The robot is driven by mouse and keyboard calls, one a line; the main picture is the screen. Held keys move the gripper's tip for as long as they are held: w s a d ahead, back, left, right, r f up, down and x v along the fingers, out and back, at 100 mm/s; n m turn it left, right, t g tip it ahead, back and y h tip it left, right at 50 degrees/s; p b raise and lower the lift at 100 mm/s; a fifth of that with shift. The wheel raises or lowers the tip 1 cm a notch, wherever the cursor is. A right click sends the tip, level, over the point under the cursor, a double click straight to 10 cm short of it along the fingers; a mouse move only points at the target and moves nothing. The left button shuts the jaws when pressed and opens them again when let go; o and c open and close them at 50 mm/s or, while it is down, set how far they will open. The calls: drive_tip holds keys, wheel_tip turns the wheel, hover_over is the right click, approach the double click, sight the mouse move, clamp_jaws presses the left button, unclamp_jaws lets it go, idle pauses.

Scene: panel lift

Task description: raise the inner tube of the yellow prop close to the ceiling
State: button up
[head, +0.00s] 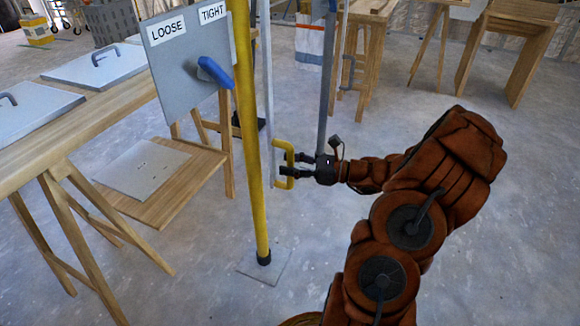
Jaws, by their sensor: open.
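The yellow prop (248,130) stands upright on a grey base plate (266,267). A thin pale bar (266,90) runs upright just right of it and bears a yellow D-shaped handle (279,143) near its lower end. I cannot tell for sure whether this bar is the inner tube; the prop's top is out of view. My gripper (283,164) is open at the handle, its dark fingers reaching in from the right. They overlap the handle's outer bar in the picture; contact is unclear. A blue lever (216,73) sits on a grey panel (180,65) marked LOOSE and TIGHT, nearer TIGHT.
A wooden table (100,115) with flat handled panels stands at the left. A low wooden shelf (185,190) holds a pale plate (140,168). A dark grey upright pole (326,90) stands behind my gripper. Wooden trestles (520,50) stand at the back right. The right floor is clear.

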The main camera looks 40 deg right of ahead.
drive_tip(key=shift+c, duration=0.3)
clamp_jaws()
idle(0.6)
